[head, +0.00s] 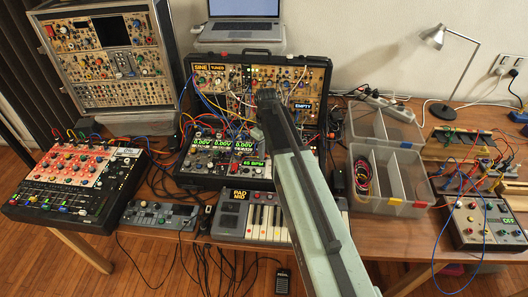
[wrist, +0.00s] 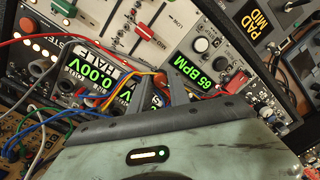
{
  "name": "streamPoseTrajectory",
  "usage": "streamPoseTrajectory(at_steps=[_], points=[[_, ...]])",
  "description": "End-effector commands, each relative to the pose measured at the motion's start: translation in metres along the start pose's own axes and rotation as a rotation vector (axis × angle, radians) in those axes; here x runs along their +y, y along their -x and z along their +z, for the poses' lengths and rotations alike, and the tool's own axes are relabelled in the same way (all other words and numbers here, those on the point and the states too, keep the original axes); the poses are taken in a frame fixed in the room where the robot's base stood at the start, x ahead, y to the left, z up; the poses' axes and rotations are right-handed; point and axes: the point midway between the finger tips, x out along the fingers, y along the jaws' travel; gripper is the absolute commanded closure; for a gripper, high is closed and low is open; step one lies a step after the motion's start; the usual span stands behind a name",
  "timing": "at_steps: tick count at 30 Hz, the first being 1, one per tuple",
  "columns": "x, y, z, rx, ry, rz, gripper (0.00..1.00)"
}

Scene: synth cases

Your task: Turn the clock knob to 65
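The clock module's green display reads 65 BPM in the head view (head: 253,163) and, turned sideways, in the wrist view (wrist: 193,75). My gripper (head: 267,97) is above the synth case in the head view, with the arm coming from the lower right. In the wrist view, the dark fingers of my gripper (wrist: 162,76) stand apart beside the display, with nothing clearly held between them. Fingers and cables hide part of the panel.
The synth case (head: 323,130) is crowded with patch cables. Voltage displays (head: 221,144) reading 0.00V are left of the clock. A keyboard (head: 262,222) lies in front, a red-panelled mixer (head: 75,172) at left, clear bins (head: 385,180) and a lamp (head: 436,38) at right.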

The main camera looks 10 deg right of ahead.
Motion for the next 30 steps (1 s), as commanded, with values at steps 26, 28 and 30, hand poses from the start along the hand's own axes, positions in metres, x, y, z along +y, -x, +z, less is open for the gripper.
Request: streamPoseTrajectory(at_steps=[26,28,30], points=[[0.000,0.072,-0.001,0.000,-0.001,0.000,0.59],[0.000,0.079,-0.001,0.000,-0.001,0.000,0.59],[0.001,0.081,-0.001,0.000,-0.001,0.000,0.59]])
